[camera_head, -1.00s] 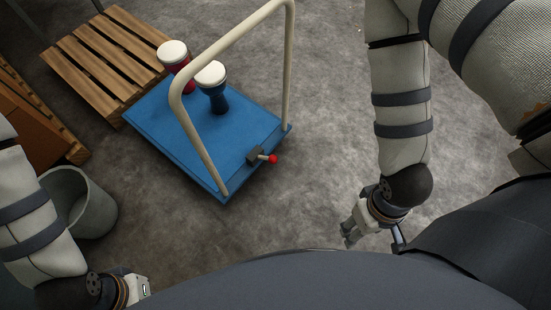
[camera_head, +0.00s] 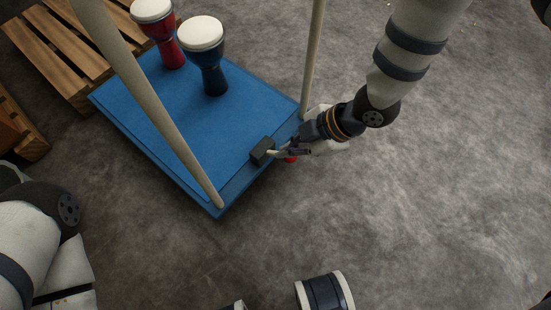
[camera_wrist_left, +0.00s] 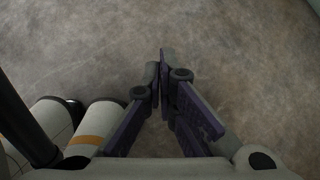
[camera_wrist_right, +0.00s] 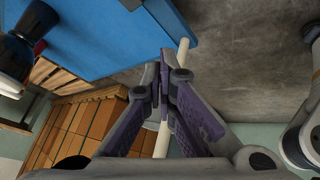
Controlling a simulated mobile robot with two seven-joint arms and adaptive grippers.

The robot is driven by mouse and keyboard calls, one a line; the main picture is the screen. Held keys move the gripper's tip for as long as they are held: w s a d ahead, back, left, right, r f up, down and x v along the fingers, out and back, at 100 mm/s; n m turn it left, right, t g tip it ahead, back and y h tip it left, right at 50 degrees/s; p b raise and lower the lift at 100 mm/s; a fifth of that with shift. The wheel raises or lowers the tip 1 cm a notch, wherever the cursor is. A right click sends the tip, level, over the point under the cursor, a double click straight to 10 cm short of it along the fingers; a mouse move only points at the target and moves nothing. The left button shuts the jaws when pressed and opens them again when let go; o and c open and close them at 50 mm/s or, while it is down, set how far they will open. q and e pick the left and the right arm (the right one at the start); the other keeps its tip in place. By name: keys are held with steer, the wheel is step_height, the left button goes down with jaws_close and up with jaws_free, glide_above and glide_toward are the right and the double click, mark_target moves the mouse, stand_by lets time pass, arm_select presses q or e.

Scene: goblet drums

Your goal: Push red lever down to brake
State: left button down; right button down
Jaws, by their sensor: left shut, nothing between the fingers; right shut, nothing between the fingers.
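The lever's red knob (camera_head: 291,159) shows as a small patch below my right gripper (camera_head: 279,153) in the head view. The rest of the lever is mostly hidden by the fingers. Its dark mounting block (camera_head: 262,151) sits on the near edge of the blue cart (camera_head: 170,115). My right gripper is shut and empty, right beside the block and over the lever; I cannot tell if it touches. In the right wrist view its fingers (camera_wrist_right: 163,72) are closed together, and the lever does not show. My left gripper (camera_wrist_left: 161,75) is shut and empty over bare floor.
The cart's beige handle (camera_head: 150,100) rises close to my right gripper. A red drum (camera_head: 168,45) and a dark blue drum (camera_head: 210,65) stand on the cart. A wooden pallet (camera_head: 55,50) lies beyond it. Grey floor (camera_head: 430,190) at the right is open.

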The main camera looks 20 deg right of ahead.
arm_select(q)
steer(key=shift+s+f, duration=0.1)
steer(key=shift+f, duration=0.15)
arm_select(e)
steer(key=shift+w+r+n, duration=0.1)
steer(key=shift+w+n, duration=0.2)
steer(key=shift+w, duration=0.3)
steer(key=shift+a, duration=0.1)
